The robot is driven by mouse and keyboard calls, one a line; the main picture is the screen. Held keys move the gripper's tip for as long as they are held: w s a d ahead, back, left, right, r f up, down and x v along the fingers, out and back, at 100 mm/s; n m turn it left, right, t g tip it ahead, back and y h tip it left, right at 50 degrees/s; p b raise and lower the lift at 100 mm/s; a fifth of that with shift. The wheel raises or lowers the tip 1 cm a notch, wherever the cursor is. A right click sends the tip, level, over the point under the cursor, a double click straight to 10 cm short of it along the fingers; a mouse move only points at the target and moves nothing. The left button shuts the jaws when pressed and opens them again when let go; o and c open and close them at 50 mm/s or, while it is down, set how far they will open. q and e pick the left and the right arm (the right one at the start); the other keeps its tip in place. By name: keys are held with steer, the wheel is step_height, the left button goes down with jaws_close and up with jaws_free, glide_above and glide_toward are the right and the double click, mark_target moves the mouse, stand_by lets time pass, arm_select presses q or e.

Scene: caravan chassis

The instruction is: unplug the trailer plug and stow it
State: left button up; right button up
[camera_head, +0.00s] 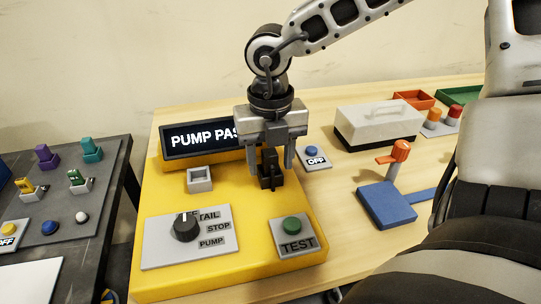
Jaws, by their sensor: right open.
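A black plug-like piece (270,174) stands upright on the yellow control box (285,205), likely the trailer plug; its seat is hard to make out. My right gripper (269,160) points down over it, open, with one finger on each side of its upper part. I cannot tell whether the fingers touch it. A grey square holder (200,179) with an empty-looking recess is to its left on the box. A display (200,135) reads "PUMP PAS", the rest hidden behind my gripper. My left gripper is not in view.
A black knob (186,227) and green TEST button (292,225) are at the box's front. A blue OFF button (312,152), grey lidded case (378,124) and blue base with orange-topped lever (387,205) stand right. A dark table (65,205) with coloured plugs is left.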

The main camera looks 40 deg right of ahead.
mark_target(271, 153)
jaws_close()
steer(key=shift+r, duration=0.1)
steer(key=shift+r, duration=0.1)
steer(key=shift+r+p, duration=1.15)
steer(key=shift+r, duration=1.3)
